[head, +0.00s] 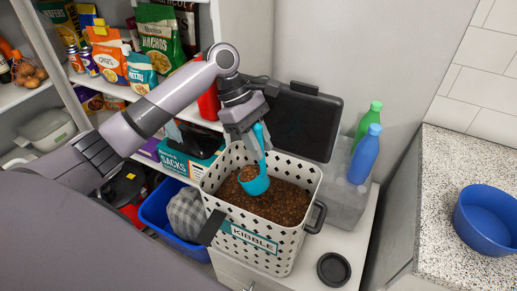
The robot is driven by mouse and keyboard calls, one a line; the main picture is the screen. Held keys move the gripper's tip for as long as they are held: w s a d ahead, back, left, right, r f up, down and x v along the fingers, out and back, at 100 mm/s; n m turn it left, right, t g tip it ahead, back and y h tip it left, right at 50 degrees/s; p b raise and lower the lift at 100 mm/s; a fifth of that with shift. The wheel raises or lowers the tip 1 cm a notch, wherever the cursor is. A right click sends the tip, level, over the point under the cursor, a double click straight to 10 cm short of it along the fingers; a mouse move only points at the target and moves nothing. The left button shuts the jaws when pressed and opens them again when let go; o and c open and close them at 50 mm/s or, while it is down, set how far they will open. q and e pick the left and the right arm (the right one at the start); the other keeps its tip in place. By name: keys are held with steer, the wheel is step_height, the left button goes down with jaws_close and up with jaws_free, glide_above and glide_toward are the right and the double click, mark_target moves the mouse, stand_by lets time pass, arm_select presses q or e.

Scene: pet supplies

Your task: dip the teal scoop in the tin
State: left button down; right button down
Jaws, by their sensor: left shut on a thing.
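The teal scoop (258,184) hangs from my left gripper (254,137), which is shut on its upright handle. The scoop's bowl is at the mouth of the kibble tin (275,239), a white perforated bin labelled KIBBLE. Brown kibble (285,203) fills much of the tin. Some kibble shows in the scoop's bowl, which is over or touching the heap; I cannot tell which. The tin's dark lid (303,123) stands open behind it. My right gripper is not in view.
A blue bowl (487,220) sits on the speckled counter (440,185) at the right. Green and blue bottles (364,155) stand behind the tin. A black round lid (333,269) lies in front of it. A blue bin (159,212) and stocked shelves are at the left.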

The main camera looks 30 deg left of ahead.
mark_target(260, 133)
arm_select(q)
steer(key=shift+d+r, duration=0.1)
steer(key=shift+r, duration=1.45)
steer(key=d+r+y, duration=0.2)
steer(key=d+y, duration=0.3)
steer(key=d, duration=0.2)
steer(key=shift+w+d+r+y, duration=0.25)
steer(key=shift+d+r+y, duration=0.15)
